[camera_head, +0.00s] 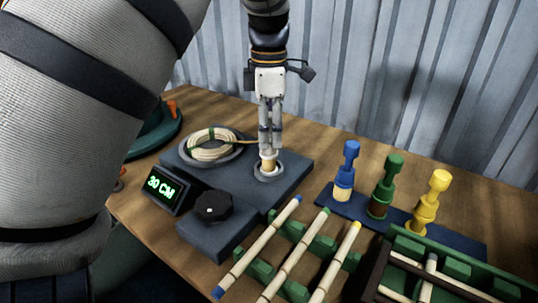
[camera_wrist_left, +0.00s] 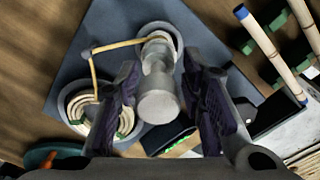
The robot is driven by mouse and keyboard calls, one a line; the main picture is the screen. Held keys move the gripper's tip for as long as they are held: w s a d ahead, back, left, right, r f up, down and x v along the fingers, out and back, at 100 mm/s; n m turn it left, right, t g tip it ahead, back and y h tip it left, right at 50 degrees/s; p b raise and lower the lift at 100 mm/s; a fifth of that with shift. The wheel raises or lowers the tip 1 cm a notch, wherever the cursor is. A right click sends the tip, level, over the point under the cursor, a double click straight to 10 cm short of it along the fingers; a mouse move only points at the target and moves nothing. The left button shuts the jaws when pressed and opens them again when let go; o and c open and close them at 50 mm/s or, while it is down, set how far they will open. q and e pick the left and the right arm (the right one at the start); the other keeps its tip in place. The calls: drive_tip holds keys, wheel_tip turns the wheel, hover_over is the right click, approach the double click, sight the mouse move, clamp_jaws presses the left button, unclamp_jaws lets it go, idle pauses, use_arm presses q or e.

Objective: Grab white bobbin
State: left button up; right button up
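The white bobbin (camera_head: 268,161) stands upright in a round socket on a dark slate-blue machine, with tan rattan wound at its base. My left gripper (camera_head: 270,146) points straight down right over it. In the left wrist view the bobbin (camera_wrist_left: 158,100) stands between the two dark finger pads, with a visible gap on either side. The left gripper is open around its upper part. In the head view the fingers hide the bobbin's top. My right gripper is in neither view.
A rattan coil (camera_head: 212,146) sits left of the bobbin, with a strand running to it. A "30 CM" display (camera_head: 161,186) and black knob (camera_head: 211,206) are in front. Blue (camera_head: 348,165), green (camera_head: 386,183) and yellow bobbins (camera_head: 429,198) stand right. Rattan sticks lie on green racks (camera_head: 285,267).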

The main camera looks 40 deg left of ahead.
use_arm(q)
wheel_tip(320, 180, down, 2)
drive_tip(key=shift+w+f, duration=0.1)
drive_tip(key=shift+f, duration=0.1)
clamp_jaws()
drive_tip(key=shift+r, duration=0.15)
